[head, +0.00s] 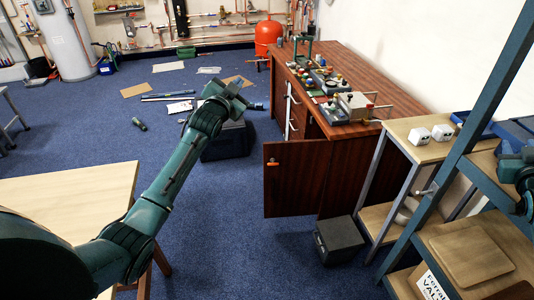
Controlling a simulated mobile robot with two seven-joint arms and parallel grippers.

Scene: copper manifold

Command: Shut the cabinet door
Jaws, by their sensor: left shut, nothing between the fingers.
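The cabinet door (295,185) is a dark red-brown wooden panel. It stands open, swung out from the near end of the wooden bench cabinet (345,65). A small orange-brown handle (272,162) is near its upper left edge. My left gripper (258,106) is shut and empty. In the picture it is above and left of the door, with a visible gap between them. The inside of the cabinet is hidden behind the door. Part of my right arm shows at the right edge, but its gripper is out of the picture.
A dark box (338,240) sits on the floor right of the door. A black case (228,140) lies beyond my left arm. A light wooden table (80,200) is at left, a metal-framed shelf (470,255) at right. Blue carpet (215,230) left of the door is clear.

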